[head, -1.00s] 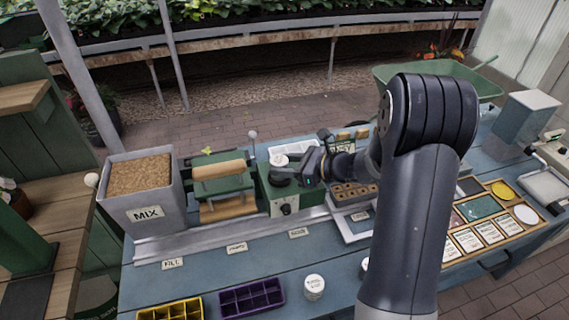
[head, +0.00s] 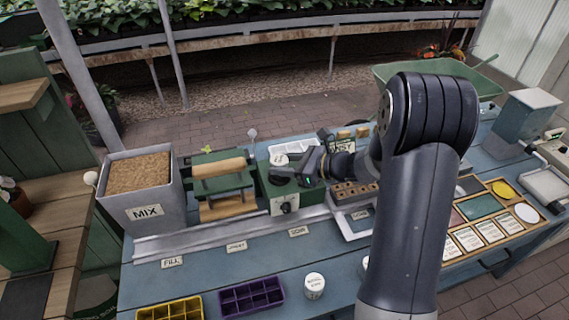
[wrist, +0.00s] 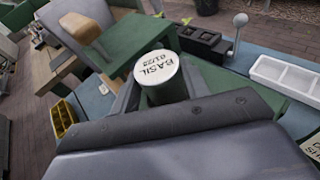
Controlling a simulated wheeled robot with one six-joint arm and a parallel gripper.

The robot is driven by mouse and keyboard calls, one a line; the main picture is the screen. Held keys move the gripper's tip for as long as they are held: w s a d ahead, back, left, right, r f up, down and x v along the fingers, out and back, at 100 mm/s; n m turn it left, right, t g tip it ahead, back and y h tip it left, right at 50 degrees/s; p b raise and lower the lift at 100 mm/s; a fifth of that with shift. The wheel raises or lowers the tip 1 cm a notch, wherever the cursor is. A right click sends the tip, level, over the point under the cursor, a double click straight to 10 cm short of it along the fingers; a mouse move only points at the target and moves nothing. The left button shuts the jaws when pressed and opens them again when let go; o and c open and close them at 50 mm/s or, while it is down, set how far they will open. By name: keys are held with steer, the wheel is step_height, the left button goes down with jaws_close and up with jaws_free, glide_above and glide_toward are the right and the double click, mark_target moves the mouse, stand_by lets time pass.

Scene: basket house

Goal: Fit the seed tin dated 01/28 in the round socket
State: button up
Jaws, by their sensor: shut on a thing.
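A tin with a white lid reading BASIL and a date that looks like 01/28 (wrist: 155,68) is upright in my gripper. It also shows in the head view as a small white-topped tin (head: 280,159). My gripper (head: 288,168) is shut on it, over the green station (head: 283,203) on the bench. A dark round spot, seemingly the socket (head: 279,180), lies on the station top just below the tin; my fingers partly hide it. I cannot tell whether the tin's base touches it.
Another white-lidded tin (head: 315,285) stands at the bench front, beside a purple tray (head: 251,297) and a yellow tray (head: 170,310). A green press with a wooden roller (head: 220,175) and the grey MIX bin (head: 143,190) stand left of the station. A wooden holed block (head: 353,193) is at right.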

steer(key=shift+f+b, duration=0.4)
steer(key=shift+f, duration=0.1)
steer(key=o, duration=1.1)
steer(key=shift+o, duration=0.7)
steer(key=o, duration=0.4)
steer(key=shift+r, duration=0.1)
steer(key=shift+r+p, duration=2.9)
steer(key=shift+r, duration=1.05)
